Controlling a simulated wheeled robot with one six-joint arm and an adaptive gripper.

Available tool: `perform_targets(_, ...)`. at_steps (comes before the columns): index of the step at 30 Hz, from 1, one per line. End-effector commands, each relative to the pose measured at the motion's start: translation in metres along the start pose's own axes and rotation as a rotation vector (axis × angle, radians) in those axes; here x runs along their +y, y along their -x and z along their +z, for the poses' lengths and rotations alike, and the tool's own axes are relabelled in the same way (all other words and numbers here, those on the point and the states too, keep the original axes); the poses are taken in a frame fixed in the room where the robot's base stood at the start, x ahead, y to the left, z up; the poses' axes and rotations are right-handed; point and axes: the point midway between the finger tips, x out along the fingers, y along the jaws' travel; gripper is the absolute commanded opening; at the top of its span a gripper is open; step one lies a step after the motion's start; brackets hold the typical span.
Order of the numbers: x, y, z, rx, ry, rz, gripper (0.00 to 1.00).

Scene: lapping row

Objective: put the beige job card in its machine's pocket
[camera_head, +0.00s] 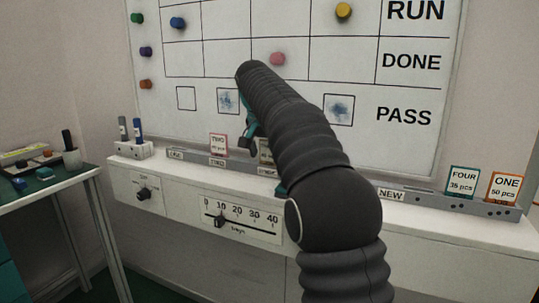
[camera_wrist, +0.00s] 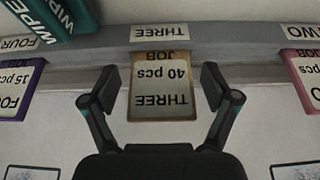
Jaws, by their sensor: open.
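A tan-bordered beige job card (camera_wrist: 160,88) reading "THREE JOB 40 pcs" stands in the grey rail, lined up with the rail's "THREE" label (camera_wrist: 165,32). The wrist view shows it upside down. In the head view a sliver of the card (camera_head: 265,148) shows beside my arm, which hides the rest. My gripper (camera_wrist: 158,80) is open, with one finger on each side of the card and a visible gap at both. In the head view my gripper (camera_head: 248,140) is mostly hidden by my arm.
A pink card (camera_head: 218,143) marked "TWO" and a purple "FOUR" card (camera_wrist: 20,90) flank it in the rail. A teal wipes box (camera_wrist: 55,18) is close by. Green (camera_head: 463,181) and orange (camera_head: 504,188) cards stand by the "NEW" label. The whiteboard (camera_head: 340,140) rises behind.

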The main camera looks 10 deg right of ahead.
Motion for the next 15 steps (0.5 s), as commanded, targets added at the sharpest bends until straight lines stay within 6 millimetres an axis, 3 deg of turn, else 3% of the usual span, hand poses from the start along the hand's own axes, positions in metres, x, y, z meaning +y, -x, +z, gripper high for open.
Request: perform_targets(15, -0.001, 0.095, -0.001, 0.002, 0.001, -0.002, 0.87)
